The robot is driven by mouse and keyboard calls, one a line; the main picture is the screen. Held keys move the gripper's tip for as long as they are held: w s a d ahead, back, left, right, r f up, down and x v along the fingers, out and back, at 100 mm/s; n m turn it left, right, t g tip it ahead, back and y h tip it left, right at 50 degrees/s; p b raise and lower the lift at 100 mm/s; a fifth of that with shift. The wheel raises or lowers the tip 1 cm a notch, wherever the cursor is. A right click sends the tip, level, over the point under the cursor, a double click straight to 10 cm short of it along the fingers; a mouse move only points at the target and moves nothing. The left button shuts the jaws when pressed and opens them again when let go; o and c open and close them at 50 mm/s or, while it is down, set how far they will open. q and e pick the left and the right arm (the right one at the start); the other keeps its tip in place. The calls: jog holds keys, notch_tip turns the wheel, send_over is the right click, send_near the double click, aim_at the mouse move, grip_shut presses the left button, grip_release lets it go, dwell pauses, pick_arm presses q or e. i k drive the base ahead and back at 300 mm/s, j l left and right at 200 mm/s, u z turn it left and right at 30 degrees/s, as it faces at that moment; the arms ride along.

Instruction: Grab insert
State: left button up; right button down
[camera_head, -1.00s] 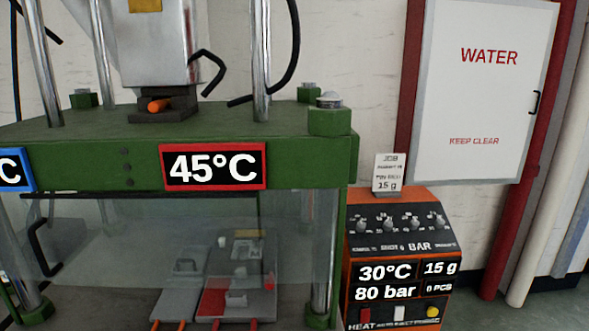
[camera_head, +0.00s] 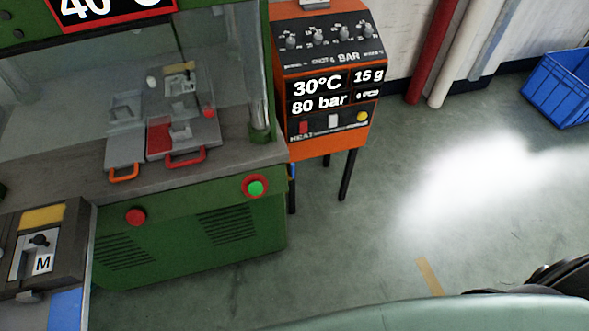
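I cannot tell for certain which thing is the insert. At the lower left, a dark fixture (camera_head: 66,231) carries a pale metal plate marked M (camera_head: 42,262) with a dark round knob (camera_head: 38,240). Inside the green moulding machine (camera_head: 190,245), behind a clear guard, lie a grey plate with an orange handle (camera_head: 123,172) and a plate with a red area and red handle (camera_head: 186,160). Small grey and white parts (camera_head: 181,131) sit on and behind these plates; their shapes are too small to tell. Neither gripper shows.
An orange control unit (camera_head: 325,140) on dark legs stands right of the machine, reading 30°C, 80 bar and 15 g. A red button (camera_head: 135,217) and a green button (camera_head: 255,187) are on the machine's front. A blue crate (camera_head: 562,88) stands at right. The floor between is open.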

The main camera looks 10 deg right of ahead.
aim_at(35, 253)
jog(key=u, duration=1.6)
jog(key=k, duration=0.05)
